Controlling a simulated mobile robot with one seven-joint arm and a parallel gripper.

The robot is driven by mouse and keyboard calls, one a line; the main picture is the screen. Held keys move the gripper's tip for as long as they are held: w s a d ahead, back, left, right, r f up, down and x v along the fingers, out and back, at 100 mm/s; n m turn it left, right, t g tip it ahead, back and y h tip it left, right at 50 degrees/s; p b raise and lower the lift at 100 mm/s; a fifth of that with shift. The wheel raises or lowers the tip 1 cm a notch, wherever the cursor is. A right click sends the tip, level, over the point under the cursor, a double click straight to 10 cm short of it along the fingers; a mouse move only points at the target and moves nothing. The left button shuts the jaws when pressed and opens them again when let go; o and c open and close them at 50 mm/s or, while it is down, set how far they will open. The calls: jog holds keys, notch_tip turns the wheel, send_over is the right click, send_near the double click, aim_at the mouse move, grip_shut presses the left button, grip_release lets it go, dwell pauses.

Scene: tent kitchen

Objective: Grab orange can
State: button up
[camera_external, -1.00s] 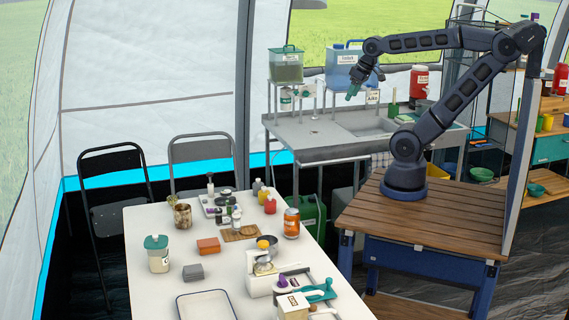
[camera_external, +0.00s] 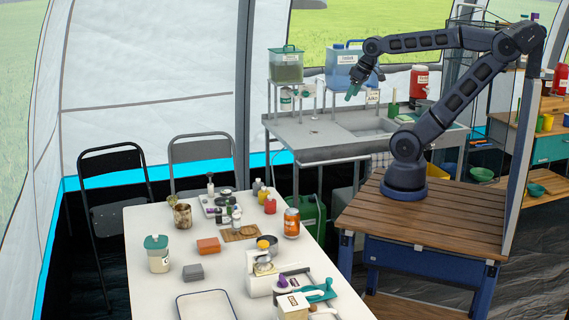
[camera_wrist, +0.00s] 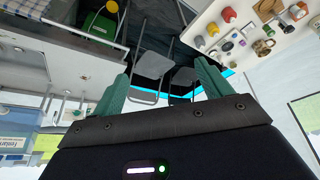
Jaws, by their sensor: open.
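The orange can (camera_external: 292,223) stands upright on the right edge of the white table (camera_external: 140,222) in the external view.
A blue water container (camera_external: 343,66) stands near my gripper. Two folding chairs are behind the table.

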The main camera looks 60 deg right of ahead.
jog(key=w+a+f+n+g, duration=0.1)
jog(key=w+a+f+n, duration=0.3)
jog(key=w+a, duration=0.45)
jog(key=n+g, duration=0.4)
jog(key=n, duration=0.6)
send_over(293, 212)
notch_tip(293, 212, down, 23)
jog(key=shift+d+f, duration=0.15)
notch_tip(293, 212, down, 5)
jog(key=shift+r, duration=0.15)
jog(key=shift+w+f, duration=0.2)
jog(key=shift+f, duration=1.35)
jog(key=shift+w+f, duration=0.15)
jog(key=shift+f, duration=1.4)
